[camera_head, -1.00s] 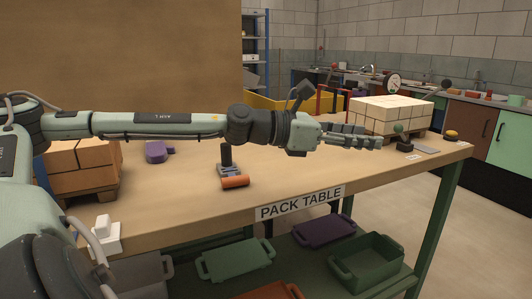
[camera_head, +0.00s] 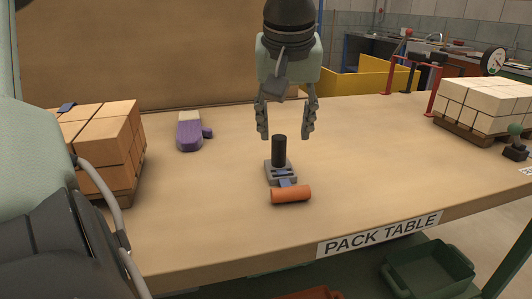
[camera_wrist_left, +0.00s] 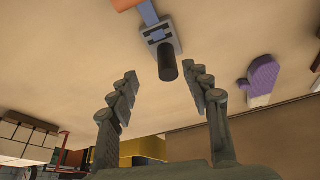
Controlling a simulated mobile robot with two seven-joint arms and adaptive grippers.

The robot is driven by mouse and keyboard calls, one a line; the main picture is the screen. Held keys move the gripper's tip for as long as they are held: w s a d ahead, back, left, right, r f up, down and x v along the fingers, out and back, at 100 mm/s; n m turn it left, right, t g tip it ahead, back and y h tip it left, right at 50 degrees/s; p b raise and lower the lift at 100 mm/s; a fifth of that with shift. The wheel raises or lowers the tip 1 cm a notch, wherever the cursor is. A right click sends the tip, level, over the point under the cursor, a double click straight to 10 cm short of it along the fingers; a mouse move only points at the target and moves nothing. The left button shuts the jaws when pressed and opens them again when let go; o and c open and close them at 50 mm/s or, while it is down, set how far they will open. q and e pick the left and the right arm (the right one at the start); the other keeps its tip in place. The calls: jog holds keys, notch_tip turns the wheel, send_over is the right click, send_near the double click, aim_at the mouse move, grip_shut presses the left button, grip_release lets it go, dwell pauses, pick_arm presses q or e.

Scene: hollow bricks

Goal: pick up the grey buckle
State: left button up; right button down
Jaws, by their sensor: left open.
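The grey slotted buckle (camera_head: 281,171) lies flat on the table, with a black upright post (camera_head: 279,151) on it. A short blue piece links it to an orange cylinder (camera_head: 291,195) at its near side. My left gripper (camera_head: 286,134) points down over the post, open and empty, its fingers apart. In the left wrist view the buckle (camera_wrist_left: 161,37) and the black post (camera_wrist_left: 167,64) show between and beyond the fingertips. I cannot tell how much height separates the fingers from the post. My right gripper is not in view.
A purple object (camera_head: 190,131) lies to the left on the table. Orange bricks (camera_head: 110,140) are stacked at the left, pale bricks (camera_head: 485,105) on a pallet at the right. A yellow bin (camera_head: 370,86) stands behind. The table around the buckle is clear.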

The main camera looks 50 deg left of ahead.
aim_at(279, 150)
pick_arm(q)
jog(key=shift+a+f, duration=0.15)
jog(key=shift+a, duration=0.15)
jog(key=x, duration=0.7)
jog(key=shift+s+a, duration=0.1)
jog(key=shift+a, duration=0.15)
grip_shut()
